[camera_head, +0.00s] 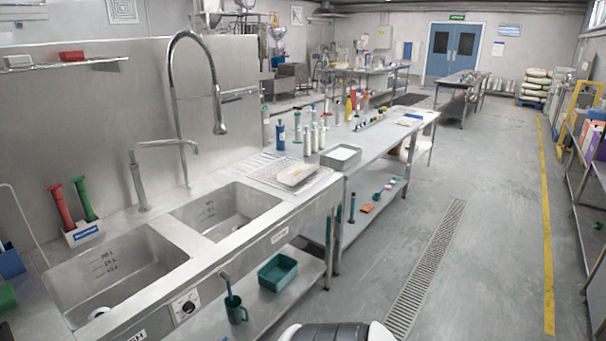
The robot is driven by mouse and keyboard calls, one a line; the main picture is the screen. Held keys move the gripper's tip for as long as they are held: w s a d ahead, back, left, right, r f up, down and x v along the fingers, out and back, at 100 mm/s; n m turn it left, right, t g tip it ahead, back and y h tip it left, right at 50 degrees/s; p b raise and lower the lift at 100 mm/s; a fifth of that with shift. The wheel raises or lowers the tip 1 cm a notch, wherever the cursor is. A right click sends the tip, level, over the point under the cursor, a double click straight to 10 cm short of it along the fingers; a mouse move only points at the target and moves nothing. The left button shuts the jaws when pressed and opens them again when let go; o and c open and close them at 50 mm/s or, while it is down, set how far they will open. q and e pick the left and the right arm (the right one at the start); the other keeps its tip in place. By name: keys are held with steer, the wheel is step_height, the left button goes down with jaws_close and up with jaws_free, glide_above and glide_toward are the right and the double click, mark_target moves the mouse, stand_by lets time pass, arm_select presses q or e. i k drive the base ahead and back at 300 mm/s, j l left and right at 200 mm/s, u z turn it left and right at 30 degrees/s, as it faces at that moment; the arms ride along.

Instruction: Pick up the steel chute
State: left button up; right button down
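I cannot make out a steel chute in the head view. The left part shows a steel double-sink counter with a left basin (110,270) and a right basin (225,212). Neither of my grippers shows, so I cannot see whether they are open or shut.
A tall spring faucet (176,95) rises behind the basins. A wire rack (268,168) lies right of them. A long steel table (385,138) with bottles continues beyond. A teal bin (278,270) sits on the lower shelf. The grey floor (490,240) to the right is open.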

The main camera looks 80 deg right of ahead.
mark_target(290, 176)
steer(key=z, duration=2.5)
